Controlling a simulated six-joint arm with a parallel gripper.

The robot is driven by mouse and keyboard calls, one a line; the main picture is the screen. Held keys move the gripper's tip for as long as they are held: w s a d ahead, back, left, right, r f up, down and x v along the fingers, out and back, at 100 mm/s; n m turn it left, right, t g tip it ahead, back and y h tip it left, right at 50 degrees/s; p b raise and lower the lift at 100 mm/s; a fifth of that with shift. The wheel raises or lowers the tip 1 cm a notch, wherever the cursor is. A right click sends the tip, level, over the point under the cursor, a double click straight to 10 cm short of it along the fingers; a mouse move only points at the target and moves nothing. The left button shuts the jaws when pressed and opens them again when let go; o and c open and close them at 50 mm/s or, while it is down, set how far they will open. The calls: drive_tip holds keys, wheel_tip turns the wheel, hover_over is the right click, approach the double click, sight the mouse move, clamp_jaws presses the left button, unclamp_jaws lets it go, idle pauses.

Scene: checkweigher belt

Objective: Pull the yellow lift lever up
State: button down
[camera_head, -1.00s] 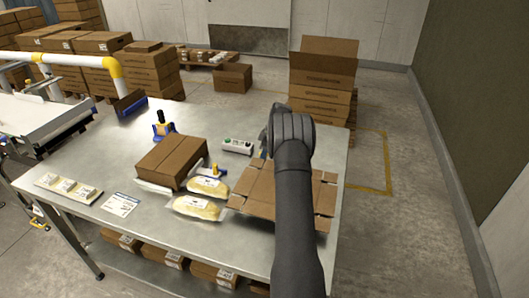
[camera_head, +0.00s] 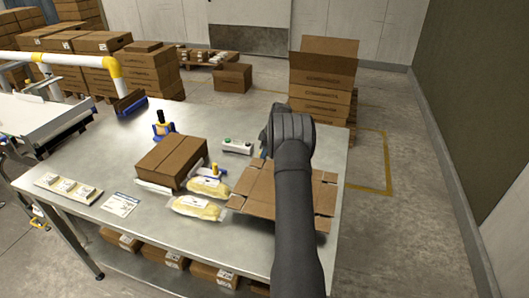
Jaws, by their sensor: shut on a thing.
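My gripper (camera_head: 265,147) shows only as a dark sliver at the left of my wrist, over the far right part of the steel table. My wrist hides most of the jaws. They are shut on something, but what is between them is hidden. No yellow lever can be made out clearly. A small yellow-topped piece with a blue part (camera_head: 214,170) stands on the table beside the brown carton, well left of my gripper. I cannot tell whether it is the lift lever.
A closed carton (camera_head: 172,160), two pale bags (camera_head: 197,208), a button box (camera_head: 237,146) and a flattened carton (camera_head: 255,193) lie on the steel table (camera_head: 110,180). A blue-and-black tool (camera_head: 161,127) stands behind. Stacked boxes (camera_head: 322,88) stand beyond the table.

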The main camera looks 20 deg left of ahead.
drive_tip(key=shift+r, duration=2.75)
drive_tip(key=c, duration=1.6)
unclamp_jaws()
drive_tip(key=shift+r, duration=0.1)
drive_tip(key=o, duration=1.2)
wheel_tip(320, 180, up, 7)
drive_tip(key=shift+f, duration=0.2)
drive_tip(key=shift+f, duration=4.4)
drive_tip(key=shift+r, duration=0.1)
